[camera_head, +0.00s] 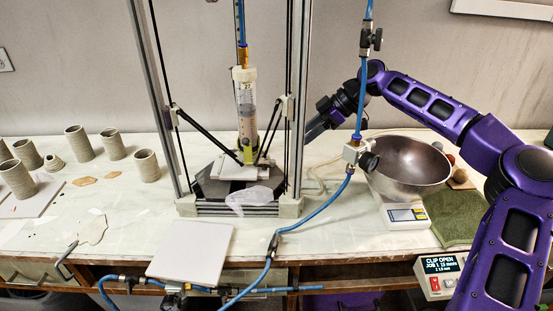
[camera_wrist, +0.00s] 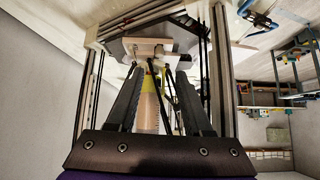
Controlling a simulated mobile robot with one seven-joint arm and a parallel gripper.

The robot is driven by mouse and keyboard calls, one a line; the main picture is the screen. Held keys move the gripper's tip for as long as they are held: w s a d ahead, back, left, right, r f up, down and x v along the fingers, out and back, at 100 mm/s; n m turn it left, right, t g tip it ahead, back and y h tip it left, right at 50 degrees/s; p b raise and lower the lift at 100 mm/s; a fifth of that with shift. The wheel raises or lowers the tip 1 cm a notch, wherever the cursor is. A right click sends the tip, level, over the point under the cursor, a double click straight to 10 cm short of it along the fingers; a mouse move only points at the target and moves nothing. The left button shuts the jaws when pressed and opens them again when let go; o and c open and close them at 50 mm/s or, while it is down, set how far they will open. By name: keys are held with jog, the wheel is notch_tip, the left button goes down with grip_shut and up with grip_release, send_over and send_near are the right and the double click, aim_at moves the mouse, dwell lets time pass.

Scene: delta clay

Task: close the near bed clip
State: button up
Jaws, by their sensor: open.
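The clay printer's bed (camera_head: 232,171) is a pale plate low inside the metal frame, with the clay tube (camera_head: 245,105) and its nozzle above it. I cannot clearly pick out the near bed clip in either view. A small display box (camera_head: 440,277) at the front right reads "CLIP OPEN". My gripper (camera_head: 316,128) is at the printer's right side, with its tips partly hidden by the frame post. In the wrist view my gripper (camera_wrist: 158,74) is open and empty, its two dark fingers apart. The bed (camera_wrist: 150,47) shows beyond the fingertips, and the tube shows between the fingers.
The frame posts (camera_head: 297,90) and slanted black rods stand close around the bed. A blue hose (camera_head: 328,205) crosses in front at right. A metal bowl (camera_head: 408,160) on a scale, a green towel (camera_head: 455,218) and a loose white tile (camera_head: 190,252) are nearby. Clay cups stand left.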

aim_at(273, 161)
jog(key=x, duration=0.9)
grip_shut()
